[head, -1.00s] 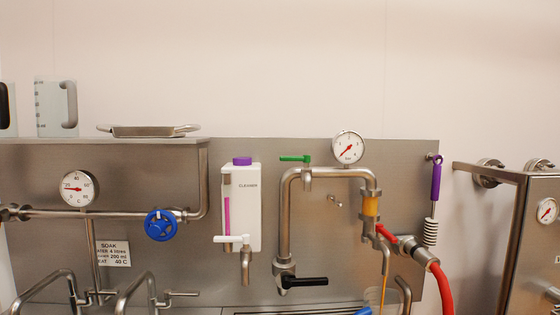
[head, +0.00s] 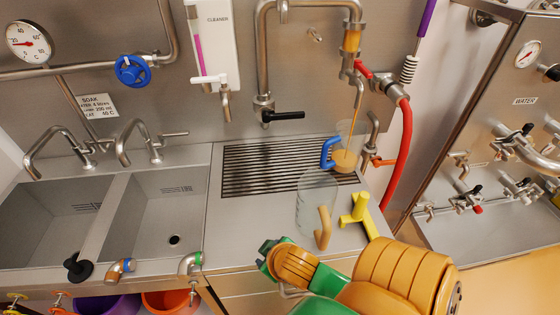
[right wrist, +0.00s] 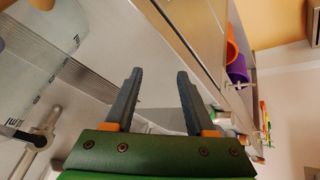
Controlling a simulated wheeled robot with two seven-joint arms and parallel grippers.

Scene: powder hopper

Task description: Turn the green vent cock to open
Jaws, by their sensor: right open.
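The green vent cock is not in either current view; the head view cuts off the upright steel pipe (head: 262,60) near its top bend. The black lever (head: 290,115) low on this pipe points right. My right arm reaches in from the lower right of the head view, over the front of the counter. My right gripper (right wrist: 155,78) shows in the right wrist view with its two grey fingers apart and nothing between them. Its fingers cannot be made out in the head view. My left gripper is not in view.
A clear jug with a tan handle (head: 323,228) stands near my right arm. Behind it, amber liquid runs into a jug with a blue handle (head: 328,153). A yellow stand (head: 358,214), a red hose (head: 404,150) and twin sinks (head: 150,215) are nearby.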

